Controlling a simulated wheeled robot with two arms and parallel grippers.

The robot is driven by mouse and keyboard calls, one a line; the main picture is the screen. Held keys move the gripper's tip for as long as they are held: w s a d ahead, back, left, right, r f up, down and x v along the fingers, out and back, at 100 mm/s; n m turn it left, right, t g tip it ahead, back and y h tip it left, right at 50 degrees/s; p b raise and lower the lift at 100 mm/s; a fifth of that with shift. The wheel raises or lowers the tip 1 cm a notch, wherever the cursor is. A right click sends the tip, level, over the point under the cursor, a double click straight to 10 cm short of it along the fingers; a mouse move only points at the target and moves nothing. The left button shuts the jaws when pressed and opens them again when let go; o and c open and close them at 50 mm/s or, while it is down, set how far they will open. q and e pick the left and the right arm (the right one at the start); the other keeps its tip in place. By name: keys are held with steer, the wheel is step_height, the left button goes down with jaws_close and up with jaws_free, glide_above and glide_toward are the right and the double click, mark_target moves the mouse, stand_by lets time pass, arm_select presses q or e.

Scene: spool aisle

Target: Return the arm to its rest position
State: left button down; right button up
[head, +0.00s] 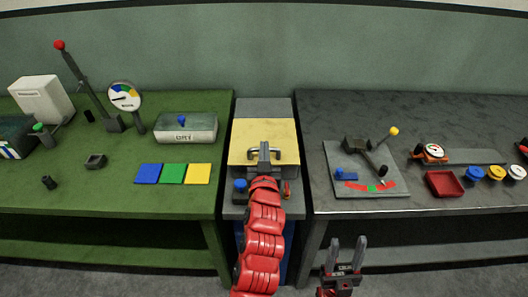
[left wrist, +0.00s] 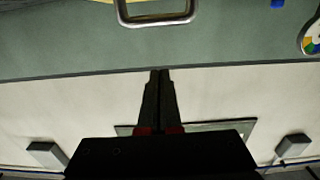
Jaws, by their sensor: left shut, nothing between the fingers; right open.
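My left arm reaches up the middle of the head view, with its left gripper (head: 264,174) at the front of a yellow-topped box. A metal handle (head: 265,153) stands on that box, just beyond the gripper. In the left wrist view my left gripper (left wrist: 160,74) has its dark fingers together with nothing between them. The handle (left wrist: 156,19) is at the top of that view, apart from the fingertips in the picture. My right gripper (head: 345,246) is open and empty, low in front of the grey bench.
A green bench (head: 110,203) on the left carries a red-knobbed lever, a gauge, a grey box and coloured tiles. The grey bench (head: 440,212) on the right carries a lever panel (head: 366,168), a red tray (head: 444,184) and several round capped items. A blue knob (head: 240,184) is beside my left gripper.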

arm_select(q)
steer(key=s+b, duration=0.2)
steer(key=s, duration=0.5)
steer(key=shift+s, duration=0.25)
